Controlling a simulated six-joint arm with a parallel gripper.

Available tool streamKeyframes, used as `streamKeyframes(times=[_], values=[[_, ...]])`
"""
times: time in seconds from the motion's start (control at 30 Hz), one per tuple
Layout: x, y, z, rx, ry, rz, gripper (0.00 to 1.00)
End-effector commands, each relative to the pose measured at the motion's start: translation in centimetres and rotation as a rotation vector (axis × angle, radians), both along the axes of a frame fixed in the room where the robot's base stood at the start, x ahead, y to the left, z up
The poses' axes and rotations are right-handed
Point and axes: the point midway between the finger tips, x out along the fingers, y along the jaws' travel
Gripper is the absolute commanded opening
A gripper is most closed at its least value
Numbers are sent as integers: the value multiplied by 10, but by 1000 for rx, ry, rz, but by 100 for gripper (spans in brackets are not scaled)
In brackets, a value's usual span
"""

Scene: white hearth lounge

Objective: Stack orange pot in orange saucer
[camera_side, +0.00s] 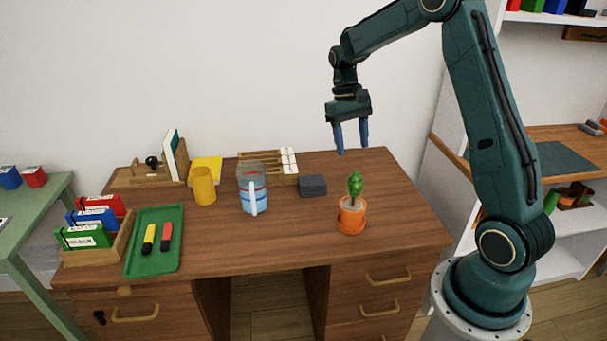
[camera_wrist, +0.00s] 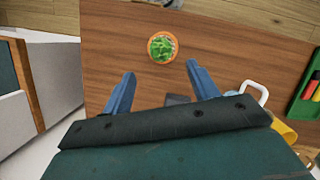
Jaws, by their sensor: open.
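An orange pot (camera_side: 348,217) with a green cactus (camera_side: 355,184) stands upright on the right part of the brown desk. It appears to sit in the orange saucer (camera_side: 351,230), whose rim shows around its base. In the wrist view the cactus (camera_wrist: 161,48) is seen from above with an orange rim (camera_wrist: 174,38) around it; pot and saucer are hard to tell apart there. My gripper (camera_side: 352,150) is open and empty, in the air above and behind the pot. In the wrist view its blue fingertips (camera_wrist: 160,70) are spread wide, with the cactus beyond them.
On the desk (camera_side: 300,235) stand a dark grey block (camera_side: 312,186), a clear jug with blue and red bands (camera_side: 252,190), a yellow mug (camera_side: 203,187) and a green tray (camera_side: 155,262) with two markers. The desk around the pot is clear.

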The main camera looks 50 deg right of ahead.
Motion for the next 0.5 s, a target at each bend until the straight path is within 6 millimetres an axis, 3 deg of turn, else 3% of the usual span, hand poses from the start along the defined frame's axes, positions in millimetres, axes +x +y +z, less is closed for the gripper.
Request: streamKeyframes(times=[0.27,0.5], values=[[0,1,1,-1,-3,2,59],[-5,16,22,-22,-45,27,59]])
